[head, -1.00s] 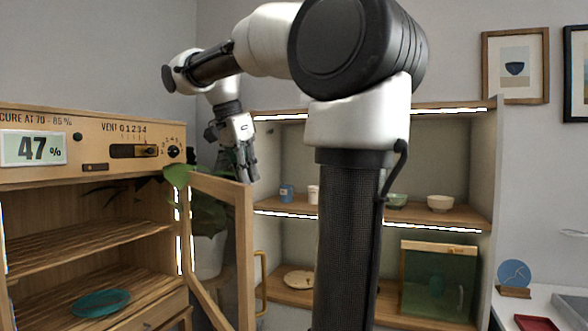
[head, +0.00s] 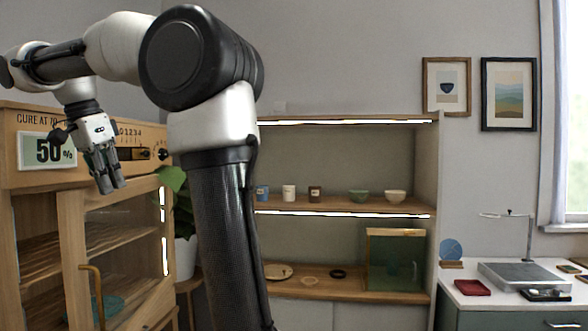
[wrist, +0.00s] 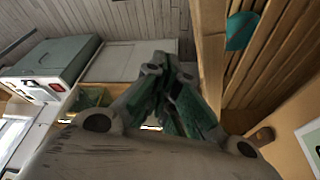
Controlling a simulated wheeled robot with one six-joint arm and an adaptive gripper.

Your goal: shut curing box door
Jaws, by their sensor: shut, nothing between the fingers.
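The curing box (head: 30,182) is a wooden cabinet at the left of the head view. Its panel display (head: 47,151) reads 50%. Its wood-framed glazed door (head: 72,245) stands partly open, angled across the opening, with a brass handle (head: 97,295) on the near upright. The shelves show through the glass and left of the door. My gripper (head: 111,188) is shut and empty, pointing down by the door's top rail. I cannot tell whether it touches. In the wrist view my fingers (wrist: 180,110) come together beside a wooden upright (wrist: 210,60).
A teal dish (wrist: 241,30) lies inside the box. A leafy plant (head: 173,180) stands just right of the box. Open shelves (head: 345,208) with cups and bowls stand behind my arm. A counter with a grey scale (head: 525,275) is at the far right.

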